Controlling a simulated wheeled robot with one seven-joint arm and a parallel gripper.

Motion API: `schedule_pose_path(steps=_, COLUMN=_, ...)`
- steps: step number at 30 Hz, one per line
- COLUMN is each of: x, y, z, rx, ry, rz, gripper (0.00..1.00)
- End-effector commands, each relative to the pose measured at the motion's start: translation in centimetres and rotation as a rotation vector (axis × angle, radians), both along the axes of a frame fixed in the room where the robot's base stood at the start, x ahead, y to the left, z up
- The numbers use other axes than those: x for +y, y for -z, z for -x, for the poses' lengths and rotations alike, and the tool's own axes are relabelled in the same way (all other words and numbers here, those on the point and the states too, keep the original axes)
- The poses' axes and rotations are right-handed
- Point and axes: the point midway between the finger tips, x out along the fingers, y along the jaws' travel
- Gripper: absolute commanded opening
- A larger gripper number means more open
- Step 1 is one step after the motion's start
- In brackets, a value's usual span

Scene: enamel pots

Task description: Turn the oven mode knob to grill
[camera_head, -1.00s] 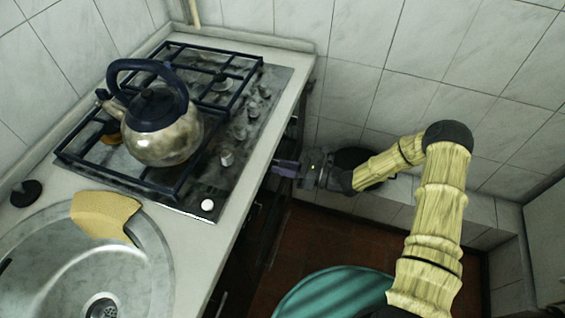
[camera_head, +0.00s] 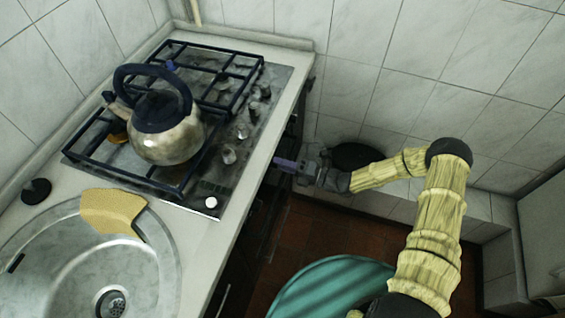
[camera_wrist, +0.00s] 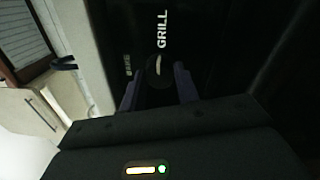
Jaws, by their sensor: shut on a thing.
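The oven mode knob (camera_wrist: 154,72) is a dark round knob on the black oven front in the wrist view. A pale mark on it points up, towards the white word GRILL (camera_wrist: 163,30). A fainter word, apparently BAKE (camera_wrist: 128,66), is to its left. My gripper (camera_wrist: 158,88) has its two purple fingers on either side of the knob and is shut on it. In the head view my gripper (camera_head: 279,163) is at the oven front, below the counter edge, and the knob is hidden there.
A kettle (camera_head: 168,140) stands on the gas hob (camera_head: 225,170), which has several knobs of its own. A sink (camera_head: 60,250) with a tan cloth (camera_head: 110,211) is at the lower left. A teal round object (camera_head: 330,285) is near the floor below my arm.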

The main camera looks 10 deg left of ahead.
Motion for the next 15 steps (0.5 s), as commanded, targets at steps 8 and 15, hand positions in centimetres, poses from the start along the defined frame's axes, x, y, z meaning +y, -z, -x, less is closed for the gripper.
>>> schedule_pose_path(steps=8, x=-0.07, y=0.07, z=-0.07, rx=0.096, ry=0.002, rz=-0.006, gripper=0.08)
schedule_pose_path(steps=15, x=-0.07, y=0.11, z=-0.06, rx=0.111, ry=0.002, rz=-0.007, gripper=0.08)
